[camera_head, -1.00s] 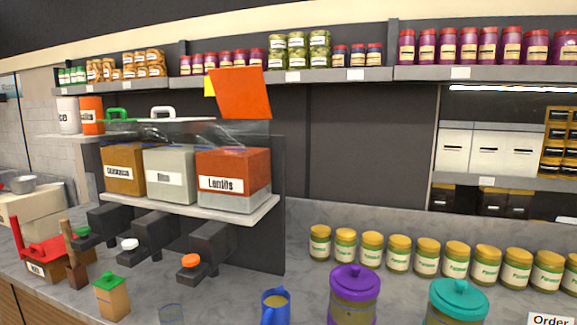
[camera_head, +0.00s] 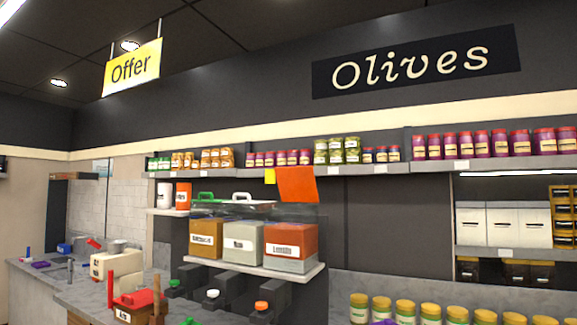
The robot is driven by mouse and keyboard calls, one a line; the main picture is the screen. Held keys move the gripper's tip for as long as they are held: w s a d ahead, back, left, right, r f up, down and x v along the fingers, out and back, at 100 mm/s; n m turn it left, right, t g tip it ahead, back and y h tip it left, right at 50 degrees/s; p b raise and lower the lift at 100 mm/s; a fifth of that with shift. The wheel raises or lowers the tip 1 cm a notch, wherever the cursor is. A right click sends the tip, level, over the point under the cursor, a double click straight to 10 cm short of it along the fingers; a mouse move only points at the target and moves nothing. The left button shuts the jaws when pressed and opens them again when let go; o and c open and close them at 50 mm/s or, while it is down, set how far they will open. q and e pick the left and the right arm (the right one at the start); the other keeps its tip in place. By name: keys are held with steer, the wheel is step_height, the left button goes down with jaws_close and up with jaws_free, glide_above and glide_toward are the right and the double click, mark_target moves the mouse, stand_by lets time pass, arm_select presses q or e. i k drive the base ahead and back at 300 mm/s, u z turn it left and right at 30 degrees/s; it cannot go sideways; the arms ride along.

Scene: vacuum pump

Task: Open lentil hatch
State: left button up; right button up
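The lentils container (camera_head: 291,241) is the right one of three bins on a small shelf at mid-picture. It is orange-red with a white "Lentils" label. An orange panel (camera_head: 297,184) stands tilted up above this bin, and I take it for the raised lentil hatch. The rice-like middle bin (camera_head: 243,243) has a white handle on its lid (camera_head: 242,198). The brown left bin (camera_head: 206,239) has a green handle (camera_head: 206,197). An orange-tipped dispenser spout (camera_head: 262,306) sits below the lentils bin. Neither of my grippers shows in the head view.
Shelves with several jars (camera_head: 343,151) run along the back wall. A row of yellow-lidded jars (camera_head: 406,311) stands on the counter at lower right. A red box-like item (camera_head: 131,303) stands on the counter at lower left.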

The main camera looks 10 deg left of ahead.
mark_target(295, 183)
steer(key=z, duration=0.35)
steer(key=k, duration=0.1)
steer(key=u, duration=1.3)
steer(key=i, duration=1.85)
steer(key=z, duration=0.25)
